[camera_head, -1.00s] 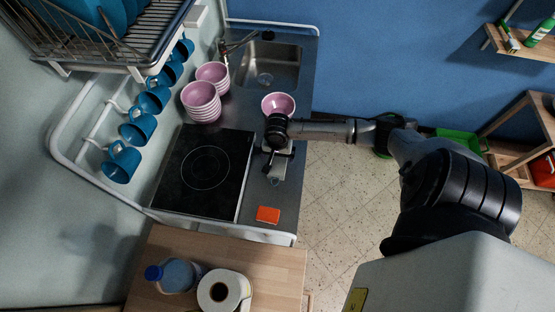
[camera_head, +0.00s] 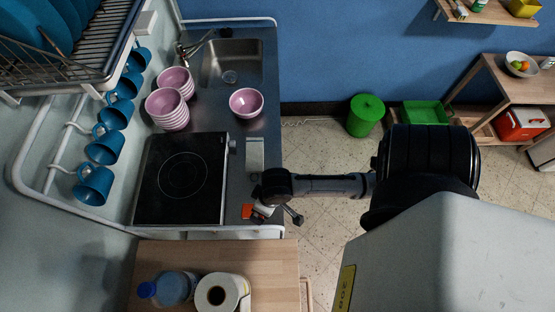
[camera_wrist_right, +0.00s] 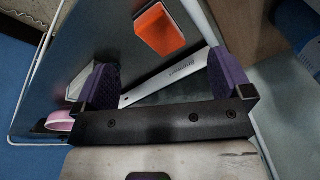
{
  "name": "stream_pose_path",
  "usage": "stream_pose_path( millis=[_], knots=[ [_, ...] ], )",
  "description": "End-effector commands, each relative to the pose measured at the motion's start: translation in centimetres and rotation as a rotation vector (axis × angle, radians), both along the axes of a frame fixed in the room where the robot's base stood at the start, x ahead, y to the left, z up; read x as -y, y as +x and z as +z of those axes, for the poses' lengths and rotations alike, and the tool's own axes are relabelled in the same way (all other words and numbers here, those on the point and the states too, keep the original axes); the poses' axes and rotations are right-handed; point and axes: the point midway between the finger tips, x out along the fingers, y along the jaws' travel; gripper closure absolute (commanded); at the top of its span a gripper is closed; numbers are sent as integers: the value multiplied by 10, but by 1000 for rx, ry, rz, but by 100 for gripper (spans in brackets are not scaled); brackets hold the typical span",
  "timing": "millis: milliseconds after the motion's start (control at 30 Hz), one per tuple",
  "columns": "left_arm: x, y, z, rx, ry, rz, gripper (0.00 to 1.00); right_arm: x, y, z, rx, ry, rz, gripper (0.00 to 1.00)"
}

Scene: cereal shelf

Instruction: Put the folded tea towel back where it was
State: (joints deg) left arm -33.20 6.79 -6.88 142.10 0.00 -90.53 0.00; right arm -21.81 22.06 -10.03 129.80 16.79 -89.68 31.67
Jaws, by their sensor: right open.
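A flat pale grey rectangle, which looks like the folded tea towel (camera_head: 255,153), lies on the steel counter right of the hob. A small pale part of it seems to show left of the fingers in the right wrist view (camera_wrist_right: 74,86). My right gripper (camera_head: 264,209) is low by the counter's front end, beside the orange sponge (camera_head: 248,211) and apart from the towel. In the right wrist view its purple fingers (camera_wrist_right: 164,82) are open, with a long pale lettered strip (camera_wrist_right: 172,76) showing between them. My left gripper is not in view.
A pink bowl (camera_head: 246,102) stands beyond the towel, with stacked pink bowls (camera_head: 168,108) to its left. The black hob (camera_head: 181,179) borders the towel's left side. A wooden worktop (camera_head: 262,262) with a bottle (camera_head: 170,288) and paper roll (camera_head: 219,293) lies in front.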

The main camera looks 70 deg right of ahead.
Motion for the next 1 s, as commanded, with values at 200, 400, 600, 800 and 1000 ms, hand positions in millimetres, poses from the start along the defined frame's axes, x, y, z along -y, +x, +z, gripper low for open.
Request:
stream_pose_path(
  millis=[200,400,600,800,1000],
  knots=[
    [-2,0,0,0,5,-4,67,-24,-38,27,93,-90,225,3],
    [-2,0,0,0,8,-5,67,-26,-50,39,114,-148,306,3],
    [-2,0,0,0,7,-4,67,-25,-52,40,116,-158,318,3],
    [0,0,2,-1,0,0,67,-25,-51,42,116,-158,318,3],
    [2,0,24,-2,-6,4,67,-25,-51,64,115,-157,317,3]
  ],
)
